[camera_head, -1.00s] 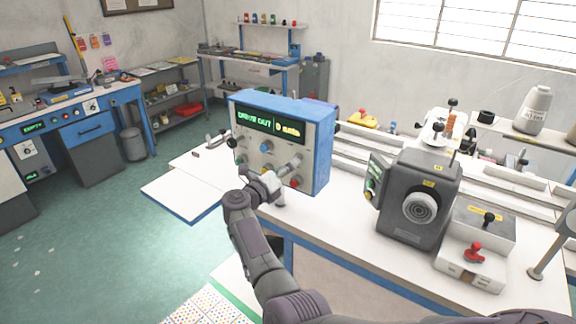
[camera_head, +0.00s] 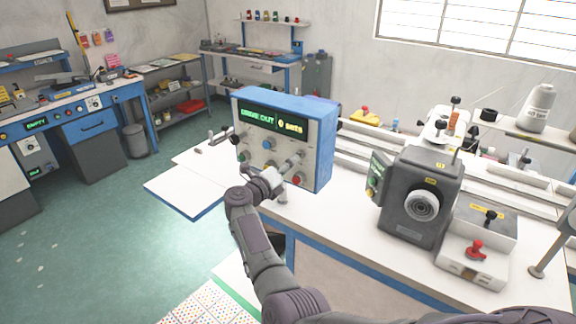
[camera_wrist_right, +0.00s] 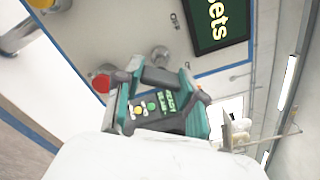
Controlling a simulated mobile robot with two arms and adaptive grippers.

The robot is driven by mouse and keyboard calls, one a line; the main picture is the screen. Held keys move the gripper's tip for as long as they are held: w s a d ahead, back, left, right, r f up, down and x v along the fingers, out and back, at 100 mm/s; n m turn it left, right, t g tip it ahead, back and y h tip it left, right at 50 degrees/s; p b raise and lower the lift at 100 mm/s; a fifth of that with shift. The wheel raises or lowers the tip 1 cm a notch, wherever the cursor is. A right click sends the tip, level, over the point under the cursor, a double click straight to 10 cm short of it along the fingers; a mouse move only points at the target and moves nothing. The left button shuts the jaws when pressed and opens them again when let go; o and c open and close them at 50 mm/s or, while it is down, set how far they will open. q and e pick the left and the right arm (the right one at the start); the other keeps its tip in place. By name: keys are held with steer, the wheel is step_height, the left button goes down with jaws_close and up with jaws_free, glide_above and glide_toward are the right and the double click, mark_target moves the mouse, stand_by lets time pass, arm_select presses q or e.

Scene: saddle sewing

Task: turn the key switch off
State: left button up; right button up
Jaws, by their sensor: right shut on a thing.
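The control box (camera_head: 326,140) is blue with a grey front panel and stands on the white bench. Its dark display (camera_head: 270,122) shows "DRIVE OUT" and a sets count in lit letters. Several knobs and a red button (camera_head: 297,179) sit below it. My right gripper (camera_head: 281,170) is at the lower right of this panel, shut on the key switch, which the fingers mostly hide. In the right wrist view the gripper (camera_wrist_right: 157,76) is in front of the panel, beside a red button (camera_wrist_right: 101,82) and a silver knob (camera_wrist_right: 160,55). My left gripper is not in view.
A dark grey drive unit (camera_head: 408,205) with a round dial stands right of the box. A white block with a red knob (camera_head: 476,249) is beside it. A white board (camera_head: 185,188) juts out at the bench's left. Green floor lies open at left.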

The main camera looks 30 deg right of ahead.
steer(key=n, duration=0.3)
steer(key=shift+r+p, duration=0.1)
steer(key=shift+p, duration=0.2)
steer(key=n+p, duration=0.1)
steer(key=n, duration=0.4)
steer(key=shift+r, duration=0.1)
steer(key=n+p, duration=0.2)
steer(key=n, duration=0.2)
steer(key=shift+n+p, duration=0.7)
steer(key=shift+n, duration=1.5)
steer(key=o, duration=1.1)
steer(key=shift+d, duration=0.1)
steer(key=shift+o, duration=0.2)
steer(key=shift+w, duration=0.1)
